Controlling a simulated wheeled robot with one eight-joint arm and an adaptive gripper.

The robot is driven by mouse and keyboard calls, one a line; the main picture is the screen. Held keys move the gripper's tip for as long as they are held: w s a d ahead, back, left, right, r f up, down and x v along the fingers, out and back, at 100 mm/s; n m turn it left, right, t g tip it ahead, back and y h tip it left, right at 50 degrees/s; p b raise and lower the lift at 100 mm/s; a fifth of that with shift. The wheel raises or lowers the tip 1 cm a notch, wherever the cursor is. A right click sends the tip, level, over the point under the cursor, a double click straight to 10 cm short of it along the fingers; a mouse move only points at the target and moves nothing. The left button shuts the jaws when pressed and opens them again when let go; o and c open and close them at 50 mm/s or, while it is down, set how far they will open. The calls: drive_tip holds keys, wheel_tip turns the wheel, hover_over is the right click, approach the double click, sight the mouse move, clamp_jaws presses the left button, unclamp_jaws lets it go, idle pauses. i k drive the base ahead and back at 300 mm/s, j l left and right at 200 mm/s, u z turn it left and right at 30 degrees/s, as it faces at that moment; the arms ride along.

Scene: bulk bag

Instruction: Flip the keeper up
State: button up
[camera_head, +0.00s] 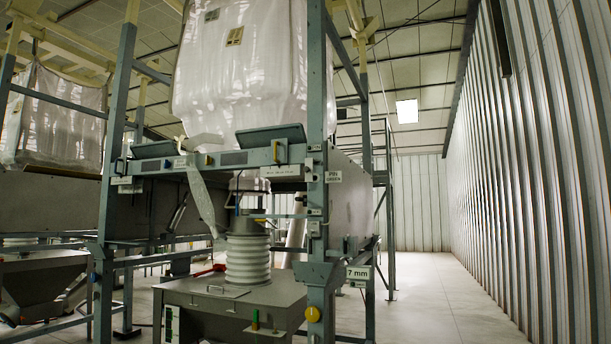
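A blue-grey steel frame (319,110) holds a white bulk bag (245,70) above a crossbeam. On the crossbeam's right end is a small bracket with an orange-yellow upright piece (276,152); I cannot tell whether this is the keeper. Another small fitting (121,165) is at the crossbeam's left end. A long pale, flat piece (201,192) hangs in front of the beam, and I cannot tell what it is. Below are the bag's spout area, partly hidden, and a pale ribbed sleeve (248,260). My gripper is not visible.
A grey hopper box (230,305) stands under the sleeve. Another bag station (52,120) stands left. The floor (430,300) at right is clear, beside a corrugated wall (540,170).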

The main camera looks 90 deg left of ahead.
sight(308, 169)
drive_tip(key=u, duration=2.9)
drive_tip(key=i+l+u, duration=0.1)
drive_tip(key=i, duration=0.45)
drive_tip(key=i+l+u, duration=0.1)
drive_tip(key=i+l, duration=0.2)
drive_tip(key=i, duration=0.25)
drive_tip(key=i+l+u, duration=0.1)
drive_tip(key=i+l, duration=0.2)
drive_tip(key=i, duration=0.2)
drive_tip(key=i+l+u, duration=0.1)
drive_tip(key=i+l, duration=0.2)
drive_tip(key=i, duration=0.2)
drive_tip(key=i+l+u, duration=0.1)
drive_tip(key=i+l, duration=0.25)
drive_tip(key=i, duration=0.15)
